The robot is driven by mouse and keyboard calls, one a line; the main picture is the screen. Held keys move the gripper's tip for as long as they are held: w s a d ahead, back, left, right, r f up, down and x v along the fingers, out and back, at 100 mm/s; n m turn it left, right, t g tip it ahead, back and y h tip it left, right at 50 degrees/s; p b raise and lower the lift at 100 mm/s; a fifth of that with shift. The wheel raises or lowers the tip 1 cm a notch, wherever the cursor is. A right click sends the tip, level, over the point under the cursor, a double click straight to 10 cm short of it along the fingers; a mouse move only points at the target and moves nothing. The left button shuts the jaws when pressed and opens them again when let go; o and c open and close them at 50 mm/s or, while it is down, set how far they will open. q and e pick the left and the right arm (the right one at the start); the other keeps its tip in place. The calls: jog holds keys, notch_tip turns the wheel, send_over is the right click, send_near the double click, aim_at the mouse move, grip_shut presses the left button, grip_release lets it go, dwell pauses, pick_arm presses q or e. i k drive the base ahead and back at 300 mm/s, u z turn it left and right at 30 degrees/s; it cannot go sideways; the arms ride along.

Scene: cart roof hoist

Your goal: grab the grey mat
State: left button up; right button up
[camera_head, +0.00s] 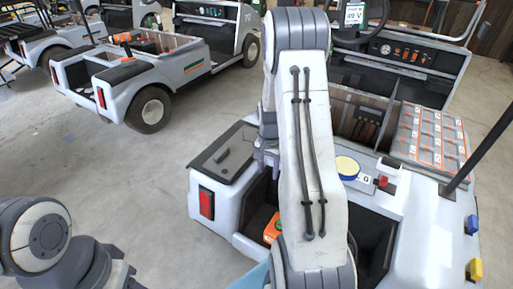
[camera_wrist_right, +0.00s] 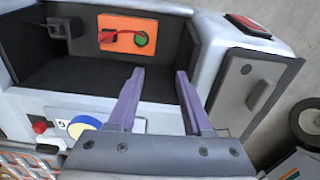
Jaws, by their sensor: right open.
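A flat dark grey panel (camera_head: 232,150) lies on the rear left corner of the near cart, with a small dark bar on it. It may be the grey mat; I cannot tell for certain. In the right wrist view a grey panel (camera_wrist_right: 233,100) with a dark bar shows to the right of the fingers. My right gripper (camera_wrist_right: 160,72) is open with nothing between its purple fingers, above the cart's rear. In the head view my right arm mostly hides it. My left gripper is out of view; only a left arm link shows at the lower left.
An open dark bay in the cart holds an orange box (camera_head: 272,229). A yellow-and-blue round knob (camera_head: 347,167), a red button (camera_head: 382,181) and a block of grey-orange packs (camera_head: 432,138) sit to the right. Another cart (camera_head: 150,75) stands behind; floor between is clear.

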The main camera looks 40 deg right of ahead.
aim_at(229, 159)
jog(key=z, duration=0.05)
jog(key=i, duration=0.95)
